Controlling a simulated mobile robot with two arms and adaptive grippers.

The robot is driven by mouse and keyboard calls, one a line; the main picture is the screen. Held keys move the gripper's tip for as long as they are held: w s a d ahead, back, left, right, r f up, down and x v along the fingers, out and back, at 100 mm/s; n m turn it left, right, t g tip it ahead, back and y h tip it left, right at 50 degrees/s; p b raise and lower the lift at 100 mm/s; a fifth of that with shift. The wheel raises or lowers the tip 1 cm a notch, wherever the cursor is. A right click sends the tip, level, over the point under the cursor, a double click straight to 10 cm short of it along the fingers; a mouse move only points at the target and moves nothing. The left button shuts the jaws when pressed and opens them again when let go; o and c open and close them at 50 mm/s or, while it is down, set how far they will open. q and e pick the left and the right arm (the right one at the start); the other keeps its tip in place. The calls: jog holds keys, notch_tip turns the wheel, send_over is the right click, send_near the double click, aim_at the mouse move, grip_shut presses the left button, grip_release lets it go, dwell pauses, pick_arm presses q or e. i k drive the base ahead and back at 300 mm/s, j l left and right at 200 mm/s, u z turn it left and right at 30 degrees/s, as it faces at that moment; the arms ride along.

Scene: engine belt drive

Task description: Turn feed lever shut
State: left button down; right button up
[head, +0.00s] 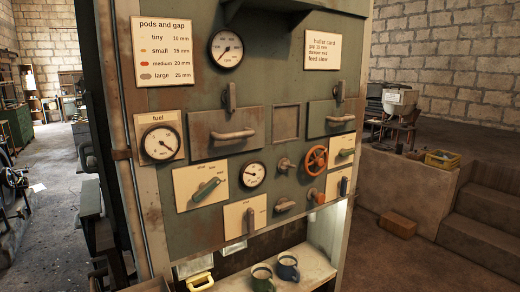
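A green-grey machine panel (290,118) stands upright in front of me. On its left is a cream plate (181,203) with a teal-handled lever (207,190), tilted up to the right. Below is another cream plate (233,215) with a grey upright lever (250,222). At the right edge are a green-handled lever (346,152), lying nearly level, and a dark blue upright lever (344,186). The labels by the levers are too small to read, so I cannot tell which is the feed lever. Neither gripper is in view.
An orange handwheel (316,159), an orange-red knob (316,196), gauges and two drawer handles (234,134) stick out of the panel. Two mugs (263,277) (288,267) stand on the shelf (318,264) below. Floor is open at left.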

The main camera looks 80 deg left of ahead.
aim_at(343, 153)
jog(key=u, duration=2.4)
jog(key=i+l+u, duration=0.15)
jog(key=u, duration=0.25)
jog(key=l+u, duration=0.4)
jog(key=i+l+u, duration=0.1)
jog(key=l+u, duration=0.25)
